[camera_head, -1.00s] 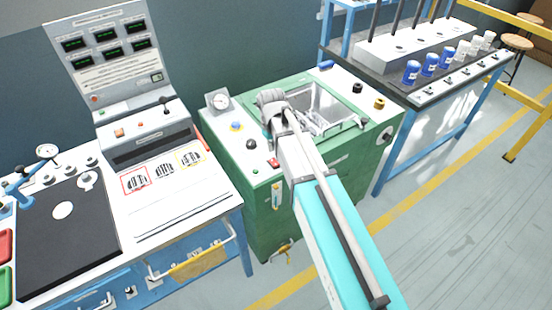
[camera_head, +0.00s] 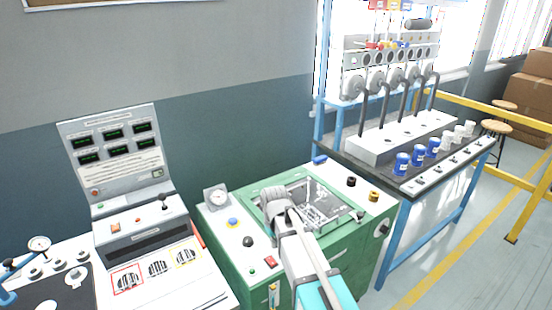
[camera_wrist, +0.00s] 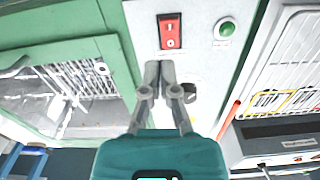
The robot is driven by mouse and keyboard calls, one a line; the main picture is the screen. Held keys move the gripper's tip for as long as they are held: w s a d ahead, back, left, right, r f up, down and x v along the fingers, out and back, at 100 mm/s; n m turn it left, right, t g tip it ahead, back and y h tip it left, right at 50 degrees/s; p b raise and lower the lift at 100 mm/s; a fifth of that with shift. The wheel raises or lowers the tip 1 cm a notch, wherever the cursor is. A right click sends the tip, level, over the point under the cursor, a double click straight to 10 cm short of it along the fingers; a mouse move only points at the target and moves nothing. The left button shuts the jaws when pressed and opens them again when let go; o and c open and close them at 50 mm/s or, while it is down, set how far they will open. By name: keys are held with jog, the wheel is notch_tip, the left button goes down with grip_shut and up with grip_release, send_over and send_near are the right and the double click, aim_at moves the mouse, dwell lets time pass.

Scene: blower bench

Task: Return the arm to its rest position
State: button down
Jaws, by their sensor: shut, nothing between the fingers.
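My arm (camera_head: 300,255) reaches forward from the bottom of the head view over the green machine (camera_head: 345,262). Its far end (camera_head: 276,198) stands at the left side of the machine's recessed basin (camera_head: 318,206). My gripper's fingers are hidden in the head view. In the wrist view my gripper (camera_wrist: 166,66) is shut and empty, its fingertips together over the machine's white panel. A red rocker switch (camera_wrist: 170,32) lies just beyond the fingertips, with a green button (camera_wrist: 226,29) to its right. I cannot tell whether the fingertips touch the panel.
A grey console (camera_head: 130,180) with small displays stands on the white bench (camera_head: 190,285) at left. At right, a blue-framed table (camera_head: 395,240) holds several blue and white cups (camera_head: 418,152).

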jog(key=s+d+m, duration=0.3)
jog(key=s+d, duration=0.3)
jog(key=d, duration=0.3)
jog(key=s+d+m, duration=0.3)
jog(key=s+d, duration=0.3)
jog(key=d, duration=0.3)
jog(key=shift+s, duration=0.3)
